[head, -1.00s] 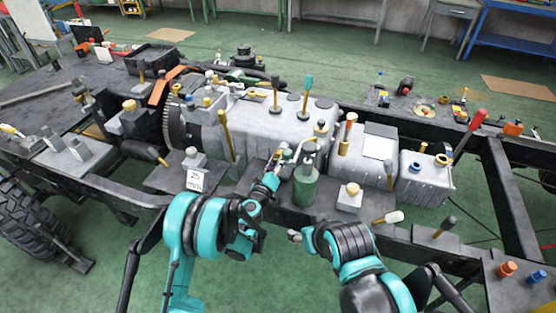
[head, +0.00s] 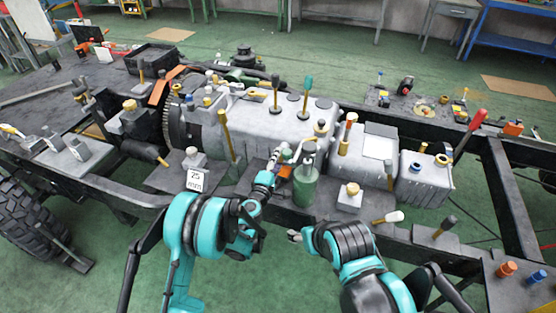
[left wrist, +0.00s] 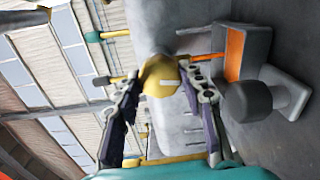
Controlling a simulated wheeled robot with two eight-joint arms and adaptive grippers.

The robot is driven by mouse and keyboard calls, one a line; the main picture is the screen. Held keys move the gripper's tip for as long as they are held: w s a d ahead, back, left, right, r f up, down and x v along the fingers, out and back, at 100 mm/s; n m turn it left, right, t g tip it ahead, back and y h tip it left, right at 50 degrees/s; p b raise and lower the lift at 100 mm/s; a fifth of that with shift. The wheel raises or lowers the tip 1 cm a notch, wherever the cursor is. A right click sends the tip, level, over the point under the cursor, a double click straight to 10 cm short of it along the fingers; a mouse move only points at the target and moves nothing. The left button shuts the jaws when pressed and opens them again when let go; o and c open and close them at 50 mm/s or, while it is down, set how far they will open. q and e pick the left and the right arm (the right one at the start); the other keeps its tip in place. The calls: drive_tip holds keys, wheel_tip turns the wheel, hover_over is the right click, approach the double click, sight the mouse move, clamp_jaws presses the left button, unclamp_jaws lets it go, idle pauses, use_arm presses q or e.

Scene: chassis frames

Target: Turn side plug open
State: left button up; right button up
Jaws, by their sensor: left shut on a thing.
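The side plug looks like a round yellow knob with a small pale bar on its face (left wrist: 158,76) in the left wrist view. It sits on the side of the grey engine and gearbox block (head: 262,125). My left gripper (left wrist: 165,82) has one finger on each side of the yellow knob and is shut on it. In the head view my left gripper (head: 281,156) is at the near side of the block and hides the plug. My right gripper (head: 294,236) hangs low in front of the frame, away from the block, too small to tell its jaws.
A green cylinder (head: 306,188) stands just right of my left gripper. An orange part (left wrist: 234,54) and a dark round knob (left wrist: 248,101) lie close beside the fingers. A 25 mm label block (head: 195,181) is to the left. Black chassis rails surround the block.

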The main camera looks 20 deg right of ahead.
use_arm(q)
drive_tip(key=shift+n, duration=0.6)
drive_tip(key=o, duration=1.2)
drive_tip(key=shift+c, duration=0.2)
